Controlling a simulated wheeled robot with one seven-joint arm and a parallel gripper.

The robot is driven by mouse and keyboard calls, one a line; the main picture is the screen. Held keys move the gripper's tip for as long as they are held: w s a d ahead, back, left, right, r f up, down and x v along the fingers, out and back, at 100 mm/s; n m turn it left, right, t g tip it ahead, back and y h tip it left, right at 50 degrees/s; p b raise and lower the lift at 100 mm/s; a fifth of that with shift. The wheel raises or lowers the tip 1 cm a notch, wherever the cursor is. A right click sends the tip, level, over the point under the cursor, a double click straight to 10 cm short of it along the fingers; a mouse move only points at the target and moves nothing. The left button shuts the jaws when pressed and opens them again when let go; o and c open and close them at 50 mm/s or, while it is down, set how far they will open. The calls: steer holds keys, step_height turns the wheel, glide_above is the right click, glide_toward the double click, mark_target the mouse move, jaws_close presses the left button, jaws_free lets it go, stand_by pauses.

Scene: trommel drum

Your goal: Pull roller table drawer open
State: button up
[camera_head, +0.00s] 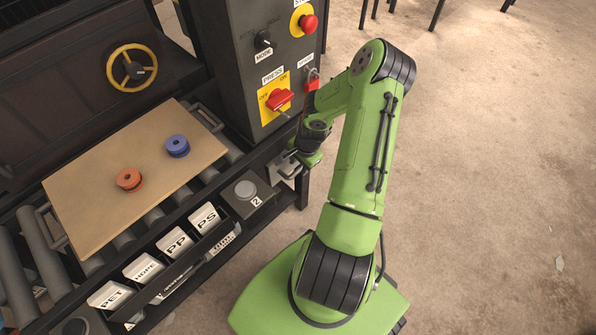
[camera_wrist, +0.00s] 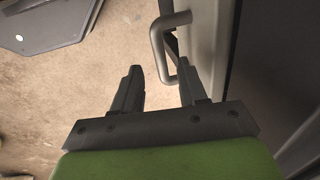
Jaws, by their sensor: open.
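The roller table (camera_head: 125,238) stands at the left in the head view, with grey rollers in a dark frame. My gripper (camera_head: 290,166) is beside its right end, below the control panel, and partly hidden by my arm. In the wrist view, my gripper (camera_wrist: 160,82) is open with nothing between its fingers. A grey U-shaped handle (camera_wrist: 158,48) stands out from a grey upright panel (camera_wrist: 209,50) just beyond the fingertips. Its near end lies roughly in line with the gap, and I see no clear contact. I cannot tell how far the drawer is open.
A wooden board (camera_head: 100,200) with an orange puck (camera_head: 130,179) and a blue puck (camera_head: 177,146) lies on the rollers. Labelled bins (camera_head: 174,243) line the front edge. The control panel (camera_head: 270,60) rises close behind my gripper.

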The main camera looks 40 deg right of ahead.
mark_target(298, 170)
steer(key=f, duration=0.3)
steer(key=shift+w+f+b, duration=0.15)
steer(key=shift+w+b, duration=0.2)
steer(key=shift+c, duration=0.2)
jaws_close()
